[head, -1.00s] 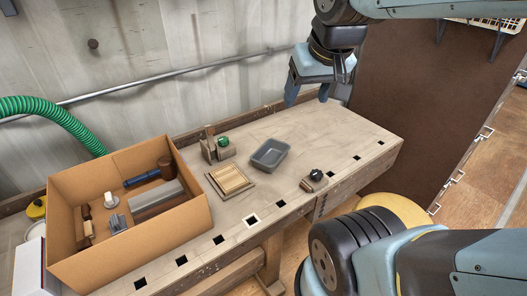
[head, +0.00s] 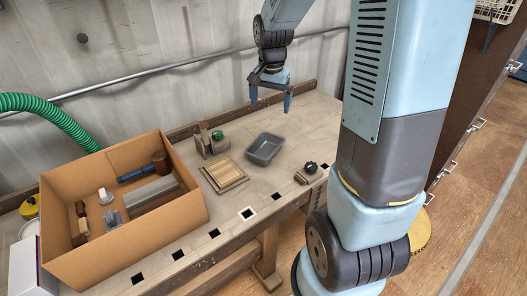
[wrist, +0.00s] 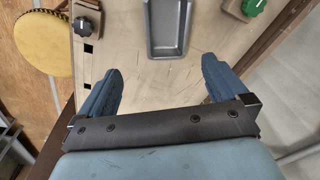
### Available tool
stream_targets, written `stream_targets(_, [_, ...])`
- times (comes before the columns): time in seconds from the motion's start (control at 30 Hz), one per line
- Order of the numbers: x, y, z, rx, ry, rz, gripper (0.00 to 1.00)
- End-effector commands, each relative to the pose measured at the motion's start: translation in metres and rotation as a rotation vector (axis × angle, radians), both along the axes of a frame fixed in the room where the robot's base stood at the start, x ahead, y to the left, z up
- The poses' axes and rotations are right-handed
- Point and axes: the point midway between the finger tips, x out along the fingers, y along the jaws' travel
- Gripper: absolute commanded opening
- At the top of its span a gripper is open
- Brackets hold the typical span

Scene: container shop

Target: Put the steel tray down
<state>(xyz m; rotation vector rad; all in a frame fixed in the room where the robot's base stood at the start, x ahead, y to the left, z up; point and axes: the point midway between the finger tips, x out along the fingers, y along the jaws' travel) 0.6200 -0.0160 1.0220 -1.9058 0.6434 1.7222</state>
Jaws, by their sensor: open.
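The steel tray (head: 264,149) is a small grey rectangular pan. It sits upright on the wooden workbench (head: 310,118), right of a small slatted wooden piece. My gripper (head: 270,108) is open and empty above the bench, behind the tray in the head view, with its fingers pointing down. In the wrist view the tray (wrist: 168,30) is at the top middle, partly cut off by the frame edge. It lies beyond my open fingers (wrist: 162,92) and apart from them.
A cardboard box (head: 135,235) with several tools stands at the bench's left end. A slatted wooden piece (head: 224,175), a block with a green knob (head: 213,138) and a black-knobbed block (head: 308,170) stand near the tray. The bench's right end is clear.

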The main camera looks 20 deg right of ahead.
Motion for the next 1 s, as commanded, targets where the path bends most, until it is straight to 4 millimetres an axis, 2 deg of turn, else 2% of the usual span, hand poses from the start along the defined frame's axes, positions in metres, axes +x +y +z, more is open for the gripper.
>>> stream_targets(0.03, [0.008,-0.001,-0.015,0.006,0.022,-0.027,1.00])
stream_targets(0.1, [0.017,-0.002,-0.031,0.013,0.043,-0.068,1.00])
stream_targets(0.3, [0.034,-0.003,-0.063,0.026,0.082,-0.145,1.00])
stream_targets(0.57, [0.038,-0.003,-0.087,0.028,0.096,-0.170,1.00])
stream_targets(0.8, [0.037,-0.003,-0.129,0.029,0.096,-0.169,1.00])
stream_targets(1.0, [0.038,-0.003,-0.153,0.029,0.094,-0.169,1.00])
